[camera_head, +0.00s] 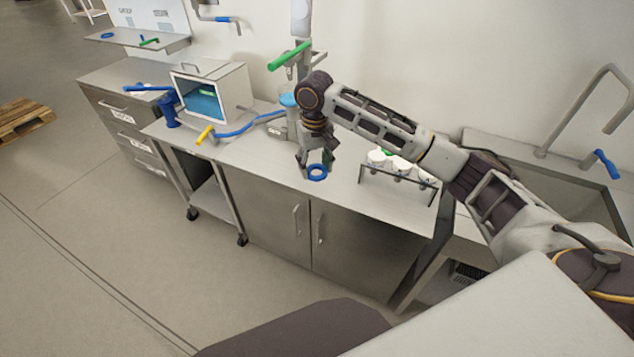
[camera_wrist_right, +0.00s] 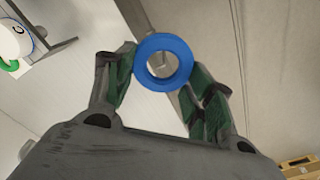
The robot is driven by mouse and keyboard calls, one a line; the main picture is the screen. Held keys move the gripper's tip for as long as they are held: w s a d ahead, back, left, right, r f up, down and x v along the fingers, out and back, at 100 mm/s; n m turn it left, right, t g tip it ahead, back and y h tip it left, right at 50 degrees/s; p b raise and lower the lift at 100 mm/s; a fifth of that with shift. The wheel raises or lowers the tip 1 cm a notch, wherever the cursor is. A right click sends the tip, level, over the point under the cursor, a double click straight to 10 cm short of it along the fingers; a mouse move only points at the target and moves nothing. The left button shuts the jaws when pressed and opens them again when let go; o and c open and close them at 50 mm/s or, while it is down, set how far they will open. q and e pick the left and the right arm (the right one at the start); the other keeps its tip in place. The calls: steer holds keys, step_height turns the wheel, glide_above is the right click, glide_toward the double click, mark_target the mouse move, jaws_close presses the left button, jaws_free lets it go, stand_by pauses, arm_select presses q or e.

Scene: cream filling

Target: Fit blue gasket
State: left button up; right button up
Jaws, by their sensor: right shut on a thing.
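The blue gasket (camera_head: 317,172) is a flat ring held at the fingertips of my right gripper (camera_head: 316,160). It shows large in the right wrist view (camera_wrist_right: 163,62), with the right gripper's green-padded fingers (camera_wrist_right: 160,78) on either side of it. The gripper is shut on the ring near the front edge of the steel counter. A filling machine (camera_head: 300,40) with a green handle stands behind the gripper; its lower part is partly hidden by my right arm. My left gripper does not show.
A rack of white jars (camera_head: 400,170) stands right of the gripper, under my forearm. Left on the counter are a white box (camera_head: 212,95) with a blue inside, a blue hose (camera_head: 240,130) and a yellow handle (camera_head: 204,135). A sink (camera_head: 540,170) lies at the right.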

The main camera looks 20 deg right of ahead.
steer(key=w+d+r+p, duration=0.1)
steer(key=r+p, duration=0.2)
steer(key=r, duration=0.6)
steer(key=w+d+r+m+p, duration=0.1)
steer(key=w+r+p, duration=0.1)
steer(key=r, duration=0.8)
steer(key=w+d+r+p, duration=0.1)
steer(key=r+p, duration=0.2)
steer(key=r, duration=0.6)
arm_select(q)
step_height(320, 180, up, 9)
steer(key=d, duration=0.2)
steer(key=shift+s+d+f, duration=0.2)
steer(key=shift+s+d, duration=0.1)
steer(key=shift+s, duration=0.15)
arm_select(e)
steer(key=s+d+f+m, duration=0.1)
steer(key=s+m, duration=0.6)
steer(key=m, duration=0.2)
steer(key=shift+s+f, duration=0.3)
steer(key=shift+m, duration=0.5)
steer(key=shift+r, duration=0.1)
